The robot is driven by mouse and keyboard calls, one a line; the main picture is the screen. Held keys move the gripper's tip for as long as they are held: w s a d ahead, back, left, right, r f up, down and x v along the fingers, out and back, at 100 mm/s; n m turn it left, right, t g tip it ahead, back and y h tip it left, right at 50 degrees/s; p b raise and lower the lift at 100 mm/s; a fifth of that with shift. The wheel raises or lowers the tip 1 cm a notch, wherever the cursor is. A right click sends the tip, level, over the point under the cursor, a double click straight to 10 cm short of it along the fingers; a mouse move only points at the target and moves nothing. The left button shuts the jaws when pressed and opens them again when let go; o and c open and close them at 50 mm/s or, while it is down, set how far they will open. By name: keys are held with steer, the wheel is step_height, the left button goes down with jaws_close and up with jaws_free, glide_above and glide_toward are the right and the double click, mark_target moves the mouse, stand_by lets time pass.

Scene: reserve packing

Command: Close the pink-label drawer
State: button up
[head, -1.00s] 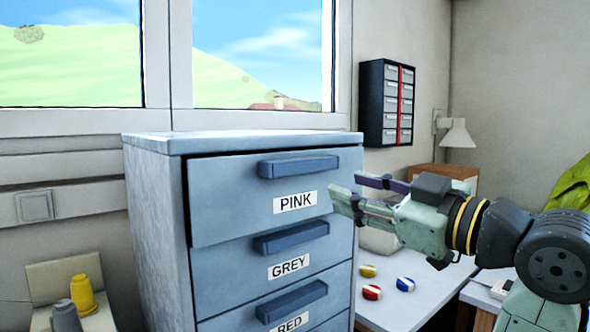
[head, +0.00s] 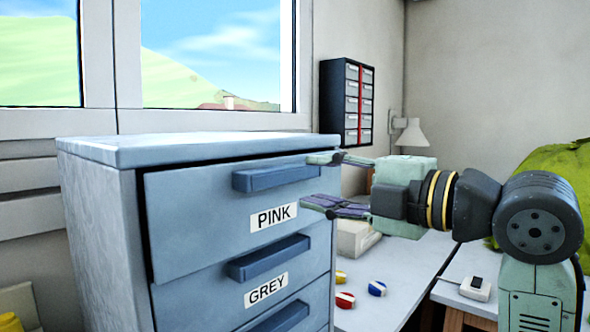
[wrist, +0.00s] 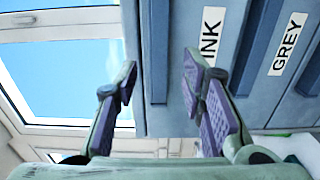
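The pink-label drawer (head: 195,212) is the top drawer of a blue-grey cabinet (head: 95,235). Its front stands slightly proud of the cabinet, with a dark gap along the top and left edges. Its blue bar handle (head: 275,177) is near the top; the PINK label sits below. My gripper (head: 317,181) is open and empty at the drawer's right side, its fingers one above the other. In the wrist view, the drawer handle (wrist: 155,50) shows between the spread fingers (wrist: 158,75). I cannot tell whether they touch it.
The grey-label drawer (head: 215,285) is below and looks shut. A white table (head: 395,300) to the right holds several small coloured items and a pale box (head: 357,240). A black drawer unit (head: 346,103) hangs on the wall behind. A green cloth (head: 560,180) is at far right.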

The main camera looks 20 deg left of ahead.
mark_target(290, 179)
steer(key=p+x, duration=0.1)
steer(key=x, duration=0.4)
steer(key=shift+w+a, duration=0.1)
steer(key=shift+c, duration=0.6)
steer(key=c, duration=0.6)
jaws_close()
steer(key=shift+f, duration=0.15)
